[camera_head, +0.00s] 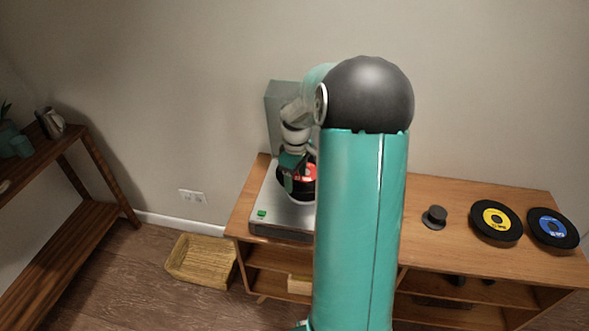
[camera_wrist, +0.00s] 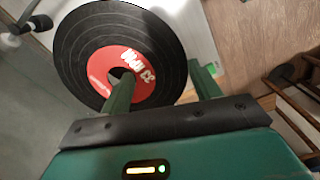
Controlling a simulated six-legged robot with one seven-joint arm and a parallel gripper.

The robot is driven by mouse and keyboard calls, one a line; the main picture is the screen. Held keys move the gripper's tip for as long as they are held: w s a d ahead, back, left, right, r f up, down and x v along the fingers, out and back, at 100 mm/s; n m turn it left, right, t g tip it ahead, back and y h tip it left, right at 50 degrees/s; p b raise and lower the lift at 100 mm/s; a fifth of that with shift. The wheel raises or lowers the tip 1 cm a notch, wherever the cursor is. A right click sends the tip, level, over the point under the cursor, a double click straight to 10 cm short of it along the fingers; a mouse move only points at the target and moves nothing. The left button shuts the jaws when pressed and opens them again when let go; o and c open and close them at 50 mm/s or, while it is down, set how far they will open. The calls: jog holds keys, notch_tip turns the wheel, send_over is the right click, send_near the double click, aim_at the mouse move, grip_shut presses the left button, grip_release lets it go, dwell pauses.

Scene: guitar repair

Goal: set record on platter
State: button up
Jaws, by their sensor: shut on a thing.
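A black record with a red label (camera_wrist: 75,50) fills the upper left of the wrist view; its red label also shows in the head view (camera_head: 309,174). My gripper (camera_wrist: 160,72) is shut on the record, with one finger over the label and the other by the rim. In the head view my gripper (camera_head: 291,172) is over the silver turntable (camera_head: 268,212), whose clear lid (camera_head: 281,100) stands open at the back. The record is above the deck, and I cannot tell whether it touches the platter. The platter is mostly hidden by the record and my arm.
The turntable stands on a wooden cabinet (camera_head: 455,253). To the right lie a small dark round knob-like object (camera_head: 434,217), a yellow-label record (camera_head: 496,221) and a blue-label record (camera_head: 552,229). A woven basket (camera_head: 203,260) is on the floor. A wooden shelf (camera_head: 85,228) stands left.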

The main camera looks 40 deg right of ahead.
aim_at(297, 182)
jog(key=shift+s+r, duration=0.3)
jog(key=shift+s, duration=0.1)
jog(key=shift+d, duration=0.2)
jog(key=shift+w+f, duration=0.45)
notch_tip(297, 182, down, 3)
jog(key=shift+s+a+f, duration=0.1)
jog(key=shift+s+a, duration=0.05)
jog(key=shift+s+f, duration=0.25)
jog(key=shift+f, duration=0.35)
jog(key=shift+w+f, duration=0.15)
jog(key=shift+f, duration=0.25)
jog(key=shift+s+f, duration=0.15)
jog(key=shift+s, duration=0.05)
jog(key=shift+r, duration=0.3)
